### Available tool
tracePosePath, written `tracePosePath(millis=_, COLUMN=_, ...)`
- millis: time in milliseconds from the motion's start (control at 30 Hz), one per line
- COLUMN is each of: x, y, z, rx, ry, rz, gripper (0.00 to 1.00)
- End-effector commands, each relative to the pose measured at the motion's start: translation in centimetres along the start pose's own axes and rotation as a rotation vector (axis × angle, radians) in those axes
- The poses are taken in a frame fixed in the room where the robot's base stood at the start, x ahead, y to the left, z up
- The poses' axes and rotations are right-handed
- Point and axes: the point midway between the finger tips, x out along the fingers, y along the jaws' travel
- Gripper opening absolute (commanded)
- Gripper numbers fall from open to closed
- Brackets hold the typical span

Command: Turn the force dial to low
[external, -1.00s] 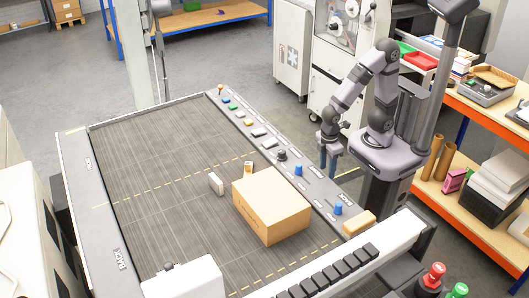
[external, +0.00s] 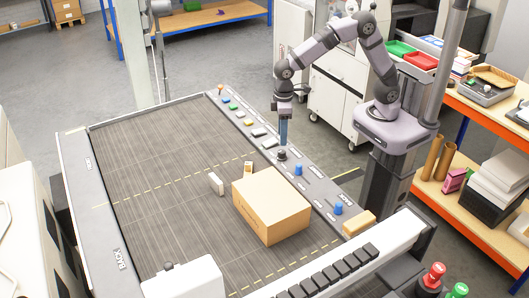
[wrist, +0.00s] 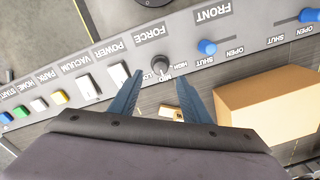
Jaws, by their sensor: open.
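The force dial (external: 282,155) is a small dark round knob on the control strip along the machine's right edge. In the wrist view the force dial (wrist: 160,66) has a light pointer line and sits beneath the FORCE label, with MID and HIGH marks readable beside it. The LOW mark cannot be made out. My gripper (external: 283,144) points down just above the dial. In the wrist view my gripper (wrist: 158,76) has its two blue fingers apart, one on each side of the dial in the picture. Contact with the dial cannot be told.
Blue sliders (wrist: 207,47) marked SHUT and OPEN sit right of the dial in the wrist view. A white rocker switch (wrist: 118,75) and coloured buttons (wrist: 39,104) sit left. A cardboard box (external: 270,205) stands on the bed nearby, with small blocks beside it.

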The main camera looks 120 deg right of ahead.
Motion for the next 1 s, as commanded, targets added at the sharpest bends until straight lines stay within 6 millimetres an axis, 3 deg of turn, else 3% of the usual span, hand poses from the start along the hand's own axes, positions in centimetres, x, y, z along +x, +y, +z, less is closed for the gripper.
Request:
tracePosePath(millis=167, x=0.9, y=0.0, z=0.1, rx=-0.001, ry=-0.003, rz=0.0, gripper=0.43)
tracePosePath(millis=633, x=6.3, y=-0.1, z=0.1, rx=-0.002, ry=-0.003, rz=0.0, gripper=0.43)
tracePosePath(millis=1000, x=7.3, y=0.0, z=0.1, rx=-0.002, ry=0.001, rz=0.0, gripper=0.43)
